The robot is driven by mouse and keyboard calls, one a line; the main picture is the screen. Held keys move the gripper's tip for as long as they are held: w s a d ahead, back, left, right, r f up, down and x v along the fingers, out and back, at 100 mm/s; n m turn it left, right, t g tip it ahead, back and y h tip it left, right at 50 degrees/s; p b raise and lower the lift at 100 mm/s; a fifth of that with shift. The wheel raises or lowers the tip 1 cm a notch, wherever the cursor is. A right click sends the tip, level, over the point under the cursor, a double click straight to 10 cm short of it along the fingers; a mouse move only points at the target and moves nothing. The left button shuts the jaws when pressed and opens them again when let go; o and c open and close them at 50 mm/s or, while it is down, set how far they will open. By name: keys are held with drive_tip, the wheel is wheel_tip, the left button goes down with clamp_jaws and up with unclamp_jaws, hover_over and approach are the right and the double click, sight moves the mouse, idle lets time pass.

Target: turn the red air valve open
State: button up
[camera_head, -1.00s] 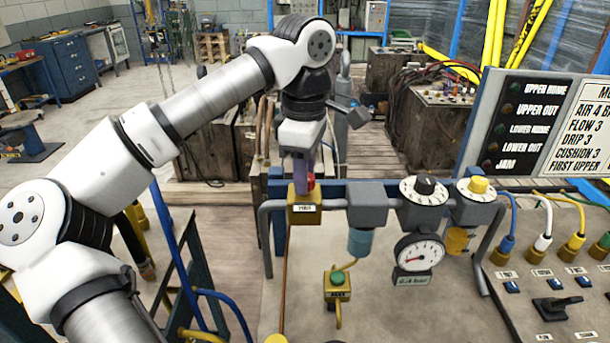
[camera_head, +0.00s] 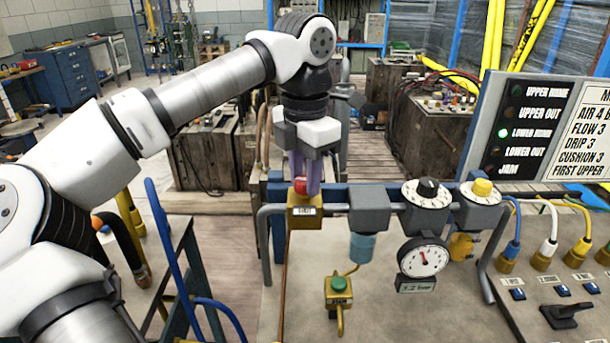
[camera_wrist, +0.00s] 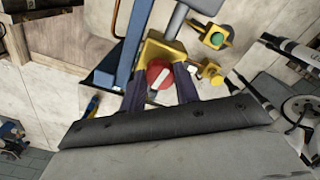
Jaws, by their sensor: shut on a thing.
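The red air valve (camera_head: 300,187) is a small red knob on a yellow block (camera_head: 304,212) at the left end of the grey pipe rail. In the wrist view the red knob (camera_wrist: 158,73) is round with a white bar set at a slant. My gripper (camera_head: 306,188) points down from above, its purple fingers around the knob. In the wrist view my gripper (camera_wrist: 160,84) has one dark finger on each side of the knob, shut on it. The fingers partly hide the knob in the head view.
A pressure gauge (camera_head: 423,257) hangs right of a grey regulator block (camera_head: 369,209). A black-topped dial (camera_head: 427,191) and a yellow knob (camera_head: 482,187) stand further right. A green button box (camera_head: 339,290) sits in front. The LOWER HOME lamp (camera_head: 503,133) glows green.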

sight(305, 179)
drive_tip(key=shift+n, duration=0.8)
drive_tip(key=o, duration=1)
drive_tip(key=shift+c, duration=0.2)
wheel_tip(305, 179, up, 14)
drive_tip(key=p, duration=0.3)
drive_tip(key=shift+f, duration=0.1)
